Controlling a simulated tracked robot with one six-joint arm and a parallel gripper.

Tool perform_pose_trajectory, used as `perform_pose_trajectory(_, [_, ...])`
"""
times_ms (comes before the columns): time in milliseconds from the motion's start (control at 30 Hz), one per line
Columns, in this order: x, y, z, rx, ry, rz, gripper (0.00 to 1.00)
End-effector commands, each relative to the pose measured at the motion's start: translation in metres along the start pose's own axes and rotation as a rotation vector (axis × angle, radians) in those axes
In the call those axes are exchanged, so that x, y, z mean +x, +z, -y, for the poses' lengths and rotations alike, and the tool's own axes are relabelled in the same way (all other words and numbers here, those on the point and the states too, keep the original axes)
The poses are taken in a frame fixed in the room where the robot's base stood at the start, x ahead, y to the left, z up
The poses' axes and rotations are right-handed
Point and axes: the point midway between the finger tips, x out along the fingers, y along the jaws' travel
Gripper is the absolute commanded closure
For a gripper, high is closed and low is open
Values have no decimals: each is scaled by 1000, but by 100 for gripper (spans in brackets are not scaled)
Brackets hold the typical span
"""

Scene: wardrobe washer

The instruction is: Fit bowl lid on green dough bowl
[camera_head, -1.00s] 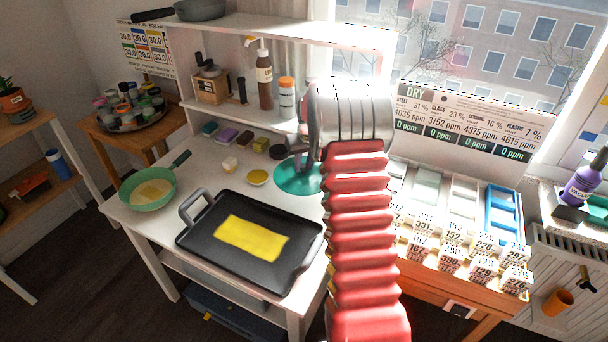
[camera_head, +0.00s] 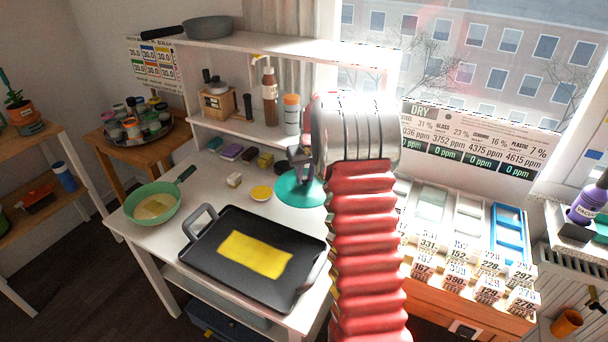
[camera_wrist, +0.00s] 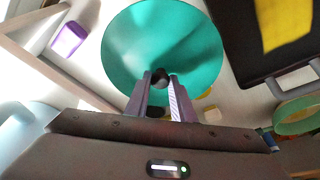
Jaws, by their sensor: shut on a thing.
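The bowl lid (camera_head: 292,194) is a flat teal disc. My gripper (camera_head: 300,165) is shut on the lid's dark knob (camera_wrist: 160,75), with one finger on each side. The lid hangs below the fingers and seems to be over the table's back right part; its height is unclear. In the wrist view the lid (camera_wrist: 150,35) fills the upper middle. The green dough bowl (camera_head: 133,211), with a handle and pale yellow dough in it, stands uncovered at the table's left end. The bowl's edge (camera_wrist: 290,127) shows at the right of the wrist view.
A black griddle tray (camera_head: 210,262) with a yellow sheet takes up the table's front. A yellow dish (camera_head: 261,192) and a small pale block (camera_head: 234,180) lie between lid and bowl. Small coloured blocks (camera_head: 231,152) line the back, below a shelf (camera_head: 240,127) with bottles.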

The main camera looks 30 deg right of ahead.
Motion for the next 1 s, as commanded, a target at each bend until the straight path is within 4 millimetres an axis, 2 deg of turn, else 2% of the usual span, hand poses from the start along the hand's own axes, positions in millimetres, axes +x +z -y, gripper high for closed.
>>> perform_pose_trajectory(167, [-11,15,46,-44,-14,0,100])
perform_pose_trajectory(267, [-19,31,80,-78,-24,0,100])
perform_pose_trajectory(400, [-32,60,127,-128,-40,0,100])
perform_pose_trajectory(600, [-47,106,183,-196,-61,0,100])
perform_pose_trajectory(700, [-52,124,199,-218,-68,1,100])
perform_pose_trajectory(800, [-55,134,207,-230,-72,0,100])
perform_pose_trajectory(1000, [-55,137,209,-233,-73,0,100])
